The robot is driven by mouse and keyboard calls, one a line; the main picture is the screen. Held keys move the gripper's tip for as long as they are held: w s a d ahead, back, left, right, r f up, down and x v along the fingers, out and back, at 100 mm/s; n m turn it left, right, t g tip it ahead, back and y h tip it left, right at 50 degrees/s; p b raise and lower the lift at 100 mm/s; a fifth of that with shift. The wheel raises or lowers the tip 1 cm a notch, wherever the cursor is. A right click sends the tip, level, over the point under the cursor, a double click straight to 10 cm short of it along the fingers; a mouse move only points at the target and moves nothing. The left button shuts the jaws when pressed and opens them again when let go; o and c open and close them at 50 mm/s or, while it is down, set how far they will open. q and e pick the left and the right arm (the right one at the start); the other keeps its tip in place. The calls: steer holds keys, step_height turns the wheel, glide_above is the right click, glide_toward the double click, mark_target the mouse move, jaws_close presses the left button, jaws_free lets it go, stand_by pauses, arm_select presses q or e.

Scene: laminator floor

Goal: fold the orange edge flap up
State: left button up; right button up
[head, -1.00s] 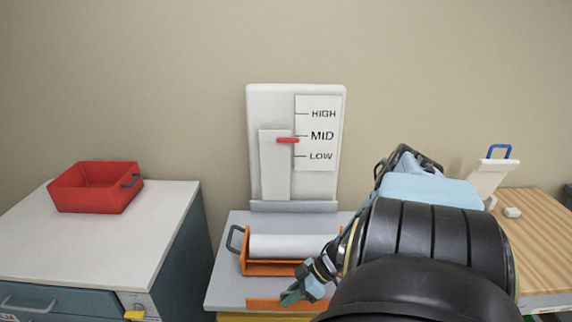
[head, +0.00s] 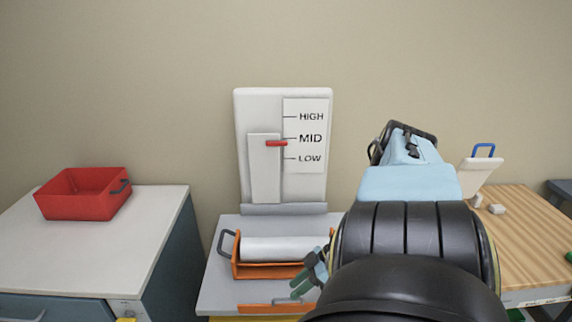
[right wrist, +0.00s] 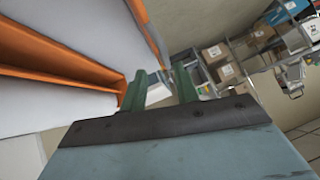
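The orange edge flap (head: 268,309) lies along the front edge of the grey laminator bed (head: 222,285); its right end is close to my arm. I cannot tell its exact angle. Behind it, a white roll (head: 285,249) lies in an orange cradle (head: 262,271) with a dark handle at its left. My right gripper (head: 303,287), with green fingers, is just above the flap's right part, seemingly apart from it. In the right wrist view its fingers (right wrist: 160,88) are spread with nothing between them. Orange strips (right wrist: 60,60) show at the left there. My left gripper is not in view.
A white panel (head: 245,120) marked HIGH, MID and LOW stands behind the bed, its red pointer (head: 277,143) near MID. A red bin (head: 84,196) is on the left cabinet (head: 150,215). A wooden table (head: 525,225) is at the right. My right arm hides the bed's right side.

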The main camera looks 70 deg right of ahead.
steer(key=v, duration=0.6)
steer(key=shift+s+r+p, duration=0.3)
steer(key=shift+p, duration=0.05)
steer(key=shift+d, duration=0.1)
steer(key=shift+c, duration=0.4)
